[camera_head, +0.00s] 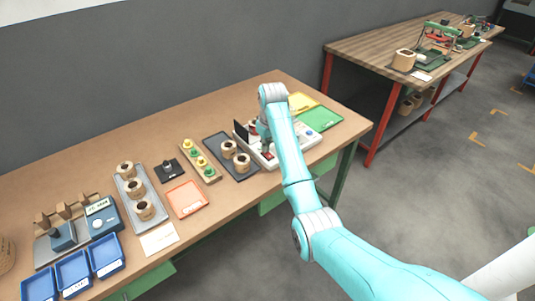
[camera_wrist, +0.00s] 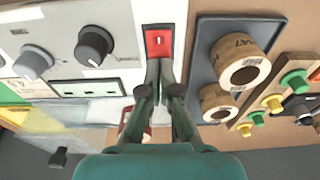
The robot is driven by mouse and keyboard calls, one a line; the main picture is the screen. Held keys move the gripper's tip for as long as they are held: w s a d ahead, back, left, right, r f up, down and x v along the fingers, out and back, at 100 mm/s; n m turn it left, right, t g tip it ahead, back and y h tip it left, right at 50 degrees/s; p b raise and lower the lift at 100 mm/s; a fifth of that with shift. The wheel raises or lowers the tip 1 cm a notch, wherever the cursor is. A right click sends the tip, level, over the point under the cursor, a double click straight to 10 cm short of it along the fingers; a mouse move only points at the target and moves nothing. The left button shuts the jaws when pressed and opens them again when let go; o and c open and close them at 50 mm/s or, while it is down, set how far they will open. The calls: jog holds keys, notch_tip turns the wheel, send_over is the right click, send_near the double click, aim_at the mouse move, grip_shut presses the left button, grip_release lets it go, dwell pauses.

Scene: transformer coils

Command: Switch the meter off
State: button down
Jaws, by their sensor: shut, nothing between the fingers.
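The meter (camera_head: 312,141) is a pale box on the near bench, partly hidden behind my arm in the head view. In the head view my gripper (camera_head: 265,139) points down over the left part of the meter.
A dark tray (camera_head: 217,146) with two coils stands just left of the meter. A strip of green and yellow buttons (camera_head: 201,162) lies further left. Green (camera_head: 320,118) and yellow (camera_head: 301,101) trays lie behind and right of the meter. Bare bench shows along the back.

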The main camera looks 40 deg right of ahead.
jog(key=shift+f, duration=0.45)
dwell(0.5)
